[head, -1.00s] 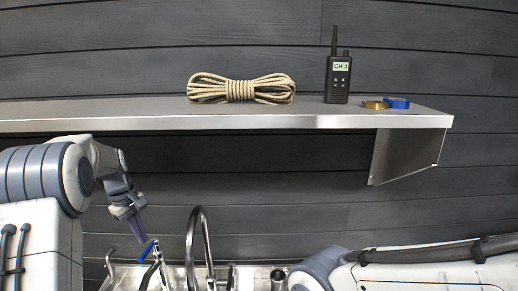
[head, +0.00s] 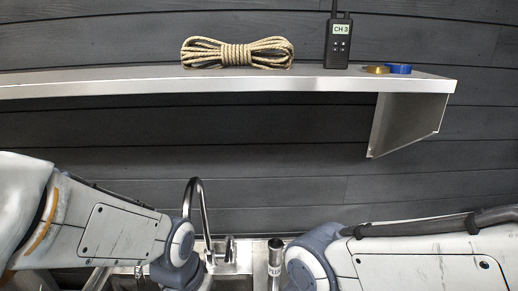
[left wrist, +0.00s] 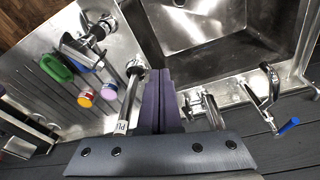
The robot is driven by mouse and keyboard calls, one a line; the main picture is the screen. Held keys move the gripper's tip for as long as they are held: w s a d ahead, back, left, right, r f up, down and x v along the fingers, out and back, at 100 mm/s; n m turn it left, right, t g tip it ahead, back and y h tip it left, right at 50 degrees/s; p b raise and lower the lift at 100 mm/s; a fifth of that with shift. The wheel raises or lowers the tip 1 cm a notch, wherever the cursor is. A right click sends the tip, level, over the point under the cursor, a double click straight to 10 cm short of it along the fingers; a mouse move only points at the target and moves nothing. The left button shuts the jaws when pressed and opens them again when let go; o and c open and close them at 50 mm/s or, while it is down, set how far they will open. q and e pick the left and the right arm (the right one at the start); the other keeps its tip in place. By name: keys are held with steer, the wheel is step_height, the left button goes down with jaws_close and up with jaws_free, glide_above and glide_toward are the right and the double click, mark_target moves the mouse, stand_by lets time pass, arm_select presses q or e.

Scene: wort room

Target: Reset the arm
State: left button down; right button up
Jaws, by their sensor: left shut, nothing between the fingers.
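My left gripper (left wrist: 158,78) shows in the left wrist view with its two purple fingers together and nothing between them.
A curved faucet (head: 187,200) stands between my arms.

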arm_select(q)
steer(key=s+d+f+m+g+b, duration=0.1)
steer(key=s+d+m+b, duration=0.2)
steer(key=s+d, duration=0.3)
steer(key=s+m, duration=0.1)
steer(key=s, duration=0.2)
steer(key=shift+s+d+f+g+b, duration=0.2)
steer(key=shift+s+f+g+b, duration=0.1)
steer(key=shift+b, duration=0.1)
